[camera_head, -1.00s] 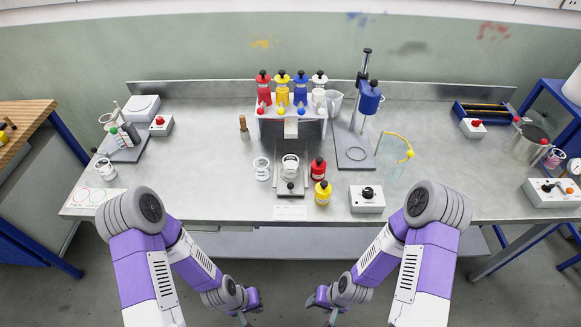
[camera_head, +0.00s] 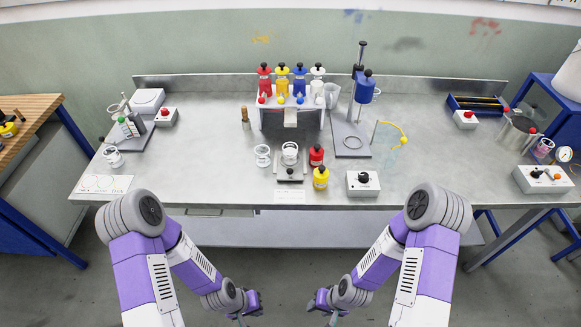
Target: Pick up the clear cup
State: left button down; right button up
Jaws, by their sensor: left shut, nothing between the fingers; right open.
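Several clear, cup-like vessels stand at the steel bench (camera_head: 225,180), and I cannot tell which is the clear cup. One white-rimmed clear vessel (camera_head: 262,156) stands left of centre. A similar vessel (camera_head: 290,153) stands on a small grey device with a black knob. A translucent cup (camera_head: 331,95) is at the right of the bottle rack. My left gripper (camera_head: 246,312) is shut and empty, low in front of the bench. My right gripper (camera_head: 328,312) is open and empty, to its right. Both are below the bench top and apart from the vessels.
The rack (camera_head: 291,104) holds red, yellow, blue and white bottles. A blue-headed stand (camera_head: 362,92) is behind. Bare bench lies left of centre.

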aim_at(289, 149)
jog(key=z, duration=1.05)
jog(key=k, duration=0.1)
jog(key=u, duration=2.2)
jog(key=i, duration=0.7)
jog(key=z, duration=0.1)
